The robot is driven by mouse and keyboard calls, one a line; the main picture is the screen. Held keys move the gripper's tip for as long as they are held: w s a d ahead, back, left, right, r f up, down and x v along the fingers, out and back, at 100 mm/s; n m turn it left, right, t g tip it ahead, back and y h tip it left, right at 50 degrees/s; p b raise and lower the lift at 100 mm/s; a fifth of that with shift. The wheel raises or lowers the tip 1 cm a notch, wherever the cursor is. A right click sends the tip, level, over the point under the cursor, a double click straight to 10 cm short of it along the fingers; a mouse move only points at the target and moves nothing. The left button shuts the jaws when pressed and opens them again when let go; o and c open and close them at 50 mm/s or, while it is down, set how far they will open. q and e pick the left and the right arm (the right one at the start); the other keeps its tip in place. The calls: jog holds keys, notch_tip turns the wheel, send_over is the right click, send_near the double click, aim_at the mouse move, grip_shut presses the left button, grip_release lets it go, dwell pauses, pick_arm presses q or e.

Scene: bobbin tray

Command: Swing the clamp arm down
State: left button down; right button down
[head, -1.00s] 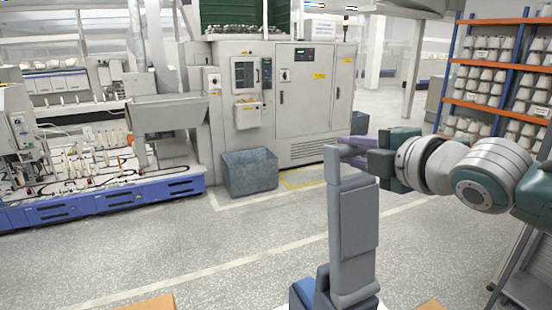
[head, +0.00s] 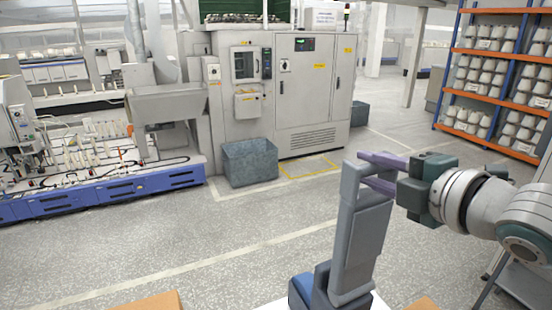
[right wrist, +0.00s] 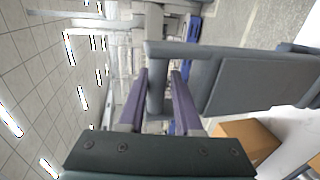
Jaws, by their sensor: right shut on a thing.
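The clamp arm (head: 360,240) is a grey bar with a thicker grey panel and a narrower upper end. It rises from a blue base (head: 325,290) at the bottom of the head view and leans to the right, still steep. My right gripper (head: 370,170) comes in from the right, its two purple fingers shut around the narrow upper end. In the right wrist view the clamp arm (right wrist: 260,85) runs across the picture, and its grey end bar passes between the fingers of my gripper (right wrist: 160,85). My left gripper is not in view.
The base stands on a white surface (head: 382,303). Brown boxes (head: 152,303) show at the bottom edge. Beyond are open floor, a grey bin (head: 250,163), a machine cabinet (head: 305,95) and a blue-based machine (head: 100,200). A rack of cones (head: 490,85) stands at the right.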

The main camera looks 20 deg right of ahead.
jog(key=s+f+p, duration=0.1)
jog(key=s+p, duration=0.2)
jog(key=s, duration=0.5)
jog(key=shift+d+f, duration=0.3)
jog(key=c, duration=1)
grip_release()
jog(key=shift+o, duration=1.2)
jog(key=shift+r, duration=0.1)
jog(key=s+d+f+p, duration=0.1)
jog(key=s+f, duration=0.1)
jog(key=s, duration=1.5)
jog(key=shift+d+f, duration=0.15)
jog(key=shift+f, duration=0.15)
jog(key=shift+w, duration=0.1)
